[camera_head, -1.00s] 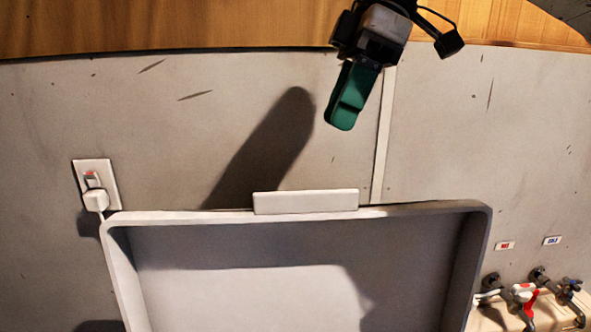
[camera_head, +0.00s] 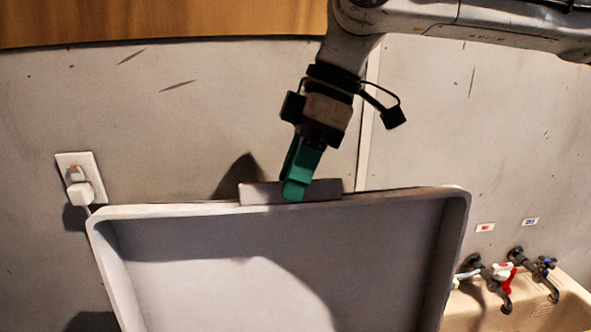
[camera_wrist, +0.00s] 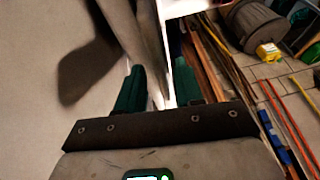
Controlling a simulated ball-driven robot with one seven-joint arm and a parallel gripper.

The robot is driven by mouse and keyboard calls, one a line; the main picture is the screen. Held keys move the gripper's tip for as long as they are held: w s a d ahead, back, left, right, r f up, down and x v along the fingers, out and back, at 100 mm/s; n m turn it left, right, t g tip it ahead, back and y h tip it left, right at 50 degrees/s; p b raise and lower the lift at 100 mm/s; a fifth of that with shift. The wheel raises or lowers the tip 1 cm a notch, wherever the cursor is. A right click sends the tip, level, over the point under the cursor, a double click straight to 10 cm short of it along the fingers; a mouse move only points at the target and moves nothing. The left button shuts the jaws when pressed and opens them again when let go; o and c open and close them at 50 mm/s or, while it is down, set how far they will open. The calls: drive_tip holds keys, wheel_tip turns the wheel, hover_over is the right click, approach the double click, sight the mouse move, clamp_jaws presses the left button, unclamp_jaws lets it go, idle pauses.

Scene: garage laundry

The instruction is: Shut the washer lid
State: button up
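The washer lid (camera_head: 270,235) stands raised, its grey inner side facing me in the head view. A pale rectangular handle (camera_head: 328,188) sits on its top edge. My gripper (camera_head: 294,190) points down at the handle, with a green finger overlapping the front of it. The wrist view shows the two green fingers apart, so my gripper (camera_wrist: 160,66) is open. The raised lid (camera_wrist: 143,35) appears nearly edge-on beyond the fingers in that view. I cannot tell whether a finger touches the handle. The washer's body is mostly hidden.
The wall (camera_head: 190,130) is close behind the lid. A white plug in an outlet (camera_head: 80,180) is at left. Taps (camera_head: 500,275) over a beige sink (camera_head: 560,310) are at right. The wrist view shows a trash bin (camera_wrist: 258,22) and long boards on the floor.

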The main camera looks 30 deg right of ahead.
drive_tip(key=shift+c, duration=0.3)
clamp_jaws()
idle(1.1)
